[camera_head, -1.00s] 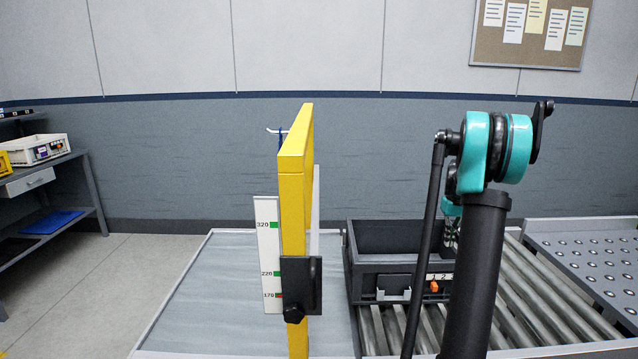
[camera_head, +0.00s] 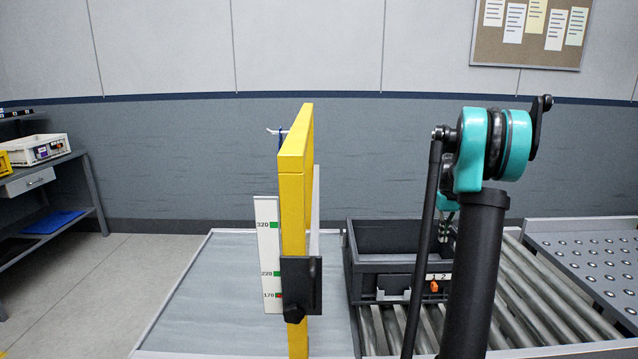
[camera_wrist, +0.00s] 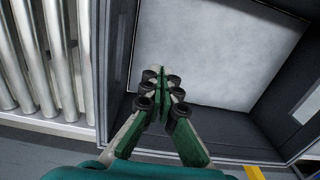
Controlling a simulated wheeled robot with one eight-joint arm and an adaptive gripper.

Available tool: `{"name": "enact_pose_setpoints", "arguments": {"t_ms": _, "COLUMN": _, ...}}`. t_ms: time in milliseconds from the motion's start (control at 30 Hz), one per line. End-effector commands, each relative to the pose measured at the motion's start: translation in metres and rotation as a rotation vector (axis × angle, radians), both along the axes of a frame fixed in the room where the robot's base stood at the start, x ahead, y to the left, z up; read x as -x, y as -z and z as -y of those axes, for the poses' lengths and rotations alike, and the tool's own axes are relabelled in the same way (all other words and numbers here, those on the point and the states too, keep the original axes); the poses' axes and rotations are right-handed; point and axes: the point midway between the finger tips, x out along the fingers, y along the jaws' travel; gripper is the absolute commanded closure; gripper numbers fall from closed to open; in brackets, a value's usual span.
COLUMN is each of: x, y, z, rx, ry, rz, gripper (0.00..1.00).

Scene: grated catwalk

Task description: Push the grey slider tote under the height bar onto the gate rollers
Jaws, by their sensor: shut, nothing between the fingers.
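The dark grey slider tote (camera_head: 385,265) stands upright on the rollers just right of the yellow height bar (camera_head: 297,180), with an orange tab and small label on its front. In the wrist view its dark wall (camera_wrist: 118,75) surrounds a pale floor. My gripper (camera_wrist: 165,78) is shut and empty, pointing down over the tote beside its near left wall; I cannot tell whether it touches. In the head view my arm hides most of the gripper and the tote's right end. A white scale marked 320, 220 and 170 (camera_head: 268,250) stands beside the bar.
A flat grey surface (camera_head: 220,300) with a pale rim lies clear left of the bar. Metal rollers (camera_head: 540,290) run right of the tote, with a ball-studded table (camera_head: 600,265) beyond. A shelf bench (camera_head: 50,180) with a white bin stands far left.

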Motion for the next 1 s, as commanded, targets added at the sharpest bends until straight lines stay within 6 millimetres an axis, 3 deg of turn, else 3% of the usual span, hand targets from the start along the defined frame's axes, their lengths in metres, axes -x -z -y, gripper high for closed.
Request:
{"name": "enact_pose_setpoints", "arguments": {"t_ms": 600, "x": 0.000, "y": -0.055, "z": 0.000, "rx": 0.000, "ry": 0.000, "rz": 0.000, "gripper": 1.00}}
{"name": "enact_pose_setpoints", "arguments": {"t_ms": 1000, "x": 0.000, "y": -0.062, "z": 0.000, "rx": 0.000, "ry": 0.000, "rz": 0.000, "gripper": 1.00}}
